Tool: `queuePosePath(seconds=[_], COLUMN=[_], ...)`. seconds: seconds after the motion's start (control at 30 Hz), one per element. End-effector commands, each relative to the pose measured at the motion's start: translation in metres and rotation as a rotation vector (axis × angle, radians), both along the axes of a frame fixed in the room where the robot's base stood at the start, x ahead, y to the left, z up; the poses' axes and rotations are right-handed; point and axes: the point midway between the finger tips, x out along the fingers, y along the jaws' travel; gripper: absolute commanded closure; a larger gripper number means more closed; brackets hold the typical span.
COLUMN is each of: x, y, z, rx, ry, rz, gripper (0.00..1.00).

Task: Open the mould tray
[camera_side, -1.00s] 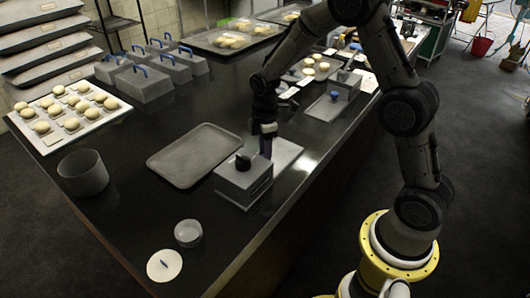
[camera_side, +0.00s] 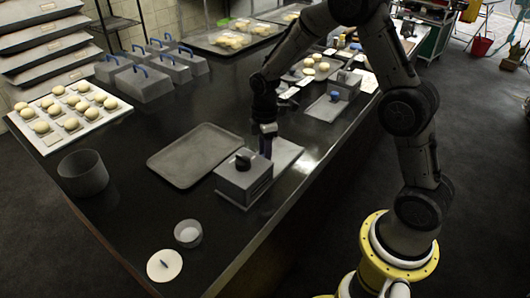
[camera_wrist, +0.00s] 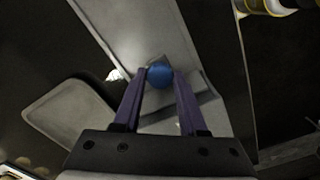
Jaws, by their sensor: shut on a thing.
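My gripper (camera_side: 267,152) points down at the box's far side, over the plate. In the wrist view, my gripper (camera_wrist: 159,76) is shut on a round blue knob (camera_wrist: 160,73), with a fingertip on each side. Grey surfaces lie under and around the knob. The side view does not show the blue knob, so I cannot tell exactly which part it belongs to.
A flat empty grey tray (camera_side: 194,154) lies left of the box. A grey cup (camera_side: 83,174), a small bowl (camera_side: 188,233) and a white disc (camera_side: 164,265) stand nearer the table's left end.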

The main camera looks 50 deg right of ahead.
Motion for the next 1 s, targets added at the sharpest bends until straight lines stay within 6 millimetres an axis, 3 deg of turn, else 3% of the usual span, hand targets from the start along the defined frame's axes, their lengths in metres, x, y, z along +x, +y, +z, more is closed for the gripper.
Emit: queuePosePath(seconds=[0.23,0.5,0.63,0.77,1.0], x=[0.001,0.001,0.001,0.001,0.001], y=[-0.012,-0.083,-0.107,-0.117,-0.117], z=[0.002,0.003,0.003,0.003,0.003], rx=[0.000,-0.002,-0.002,-0.003,-0.002], ry=[-0.002,-0.005,-0.005,-0.006,-0.005], rz=[-0.004,-0.008,-0.005,-0.001,0.001], gripper=[1.00,1.00,1.00,1.00,1.00])
